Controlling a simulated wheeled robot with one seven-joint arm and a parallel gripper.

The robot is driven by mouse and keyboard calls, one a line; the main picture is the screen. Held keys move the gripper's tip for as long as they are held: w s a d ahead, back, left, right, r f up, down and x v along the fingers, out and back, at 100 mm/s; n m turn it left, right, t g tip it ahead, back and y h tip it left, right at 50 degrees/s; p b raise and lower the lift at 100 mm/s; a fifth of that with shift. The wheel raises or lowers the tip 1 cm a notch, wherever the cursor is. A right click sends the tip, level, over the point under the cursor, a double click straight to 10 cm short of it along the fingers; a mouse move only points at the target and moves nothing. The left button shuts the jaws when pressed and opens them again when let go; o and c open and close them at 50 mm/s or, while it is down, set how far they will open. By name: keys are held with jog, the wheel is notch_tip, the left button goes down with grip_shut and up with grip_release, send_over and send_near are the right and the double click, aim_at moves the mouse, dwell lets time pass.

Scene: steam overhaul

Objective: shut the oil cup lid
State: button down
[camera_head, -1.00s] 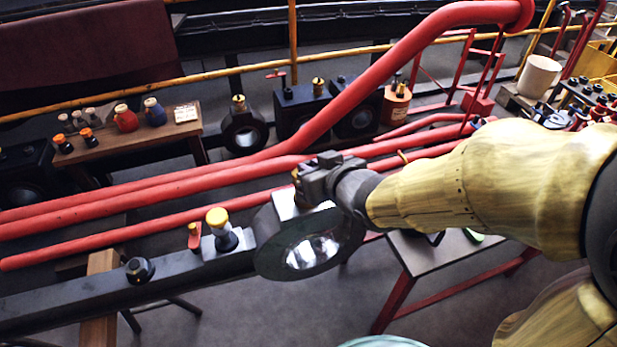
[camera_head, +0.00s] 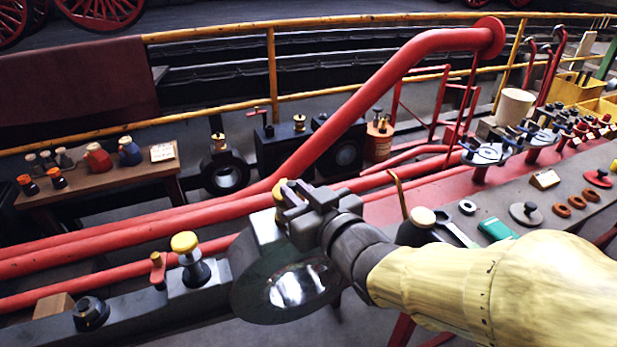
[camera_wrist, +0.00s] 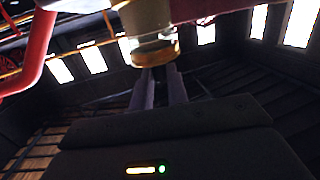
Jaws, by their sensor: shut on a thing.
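The oil cup (camera_head: 283,188) is a small brass-coloured piece on top of the dark round rod end, mostly hidden behind my gripper in the head view. In the wrist view the oil cup (camera_wrist: 150,25) shows large, with a brass band and a clear, shiny part at its lower end. My gripper (camera_head: 288,200) is at the cup, and its two fingers (camera_wrist: 160,75) reach up to that lower end. They are shut on part of the cup, seemingly its lid. I cannot tell how far the lid is open.
A yellow-topped fitting (camera_head: 185,243) and a small red fitting (camera_head: 157,265) stand on the rod at left. Red pipes (camera_head: 130,240) run behind the rod end. A bench (camera_head: 560,205) with a green box and rings is at right. Similar brass-topped cups (camera_head: 299,122) stand farther back.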

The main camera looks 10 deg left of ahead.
jog(key=shift+f, duration=0.1)
dwell(0.3)
jog(key=c, duration=1.4)
grip_release()
jog(key=shift+s, duration=0.1)
jog(key=shift+o, duration=0.2)
notch_tip(320, 180, up, 10)
jog(key=p, duration=0.9)
